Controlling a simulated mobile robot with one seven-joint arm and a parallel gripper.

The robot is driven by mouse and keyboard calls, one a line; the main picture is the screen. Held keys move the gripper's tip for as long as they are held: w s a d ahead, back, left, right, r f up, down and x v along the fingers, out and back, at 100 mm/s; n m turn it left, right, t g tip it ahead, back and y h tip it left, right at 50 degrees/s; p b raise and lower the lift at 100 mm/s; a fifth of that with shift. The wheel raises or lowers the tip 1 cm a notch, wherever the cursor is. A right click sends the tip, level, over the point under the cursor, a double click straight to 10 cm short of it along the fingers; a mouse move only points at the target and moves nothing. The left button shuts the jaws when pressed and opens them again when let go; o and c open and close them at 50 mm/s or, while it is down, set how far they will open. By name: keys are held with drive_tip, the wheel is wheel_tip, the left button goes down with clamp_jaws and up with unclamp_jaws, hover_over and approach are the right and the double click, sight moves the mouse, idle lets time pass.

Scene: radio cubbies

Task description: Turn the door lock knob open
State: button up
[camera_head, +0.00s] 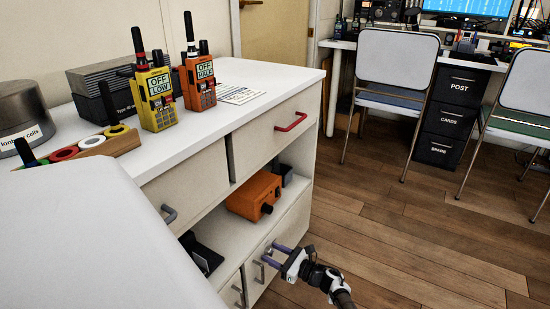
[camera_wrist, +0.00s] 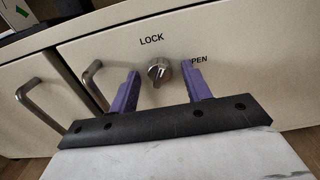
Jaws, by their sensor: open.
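The door lock knob (camera_wrist: 159,71) is a small round metal knob on a cream cabinet door, seen in the wrist view. The word LOCK is printed above it to the left, and a partly covered label reading "PEN" shows to its right. My gripper (camera_wrist: 159,80) is open, with one purple finger on each side of the knob. I cannot tell whether the fingers touch it. In the head view my gripper (camera_head: 279,257) is low at the front of the white cabinet (camera_head: 290,85), and the knob cannot be made out there.
Metal door handles (camera_wrist: 95,85) are left of the knob. An orange box (camera_head: 253,195) sits on the open shelf above. A yellow radio (camera_head: 155,98) and an orange radio (camera_head: 199,84) stand on top. Wooden floor (camera_head: 400,240) is clear to the right, before two chairs.

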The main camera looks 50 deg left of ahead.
drive_tip(key=c, duration=1)
drive_tip(key=shift+m, duration=0.8)
drive_tip(key=o, duration=1)
drive_tip(key=shift+d, duration=0.15)
drive_tip(key=p+v, duration=0.1)
drive_tip(key=v, duration=1.2)
drive_tip(key=shift+d+p, duration=0.3)
drive_tip(key=shift+p, duration=0.1)
drive_tip(key=shift+w+r, duration=0.1)
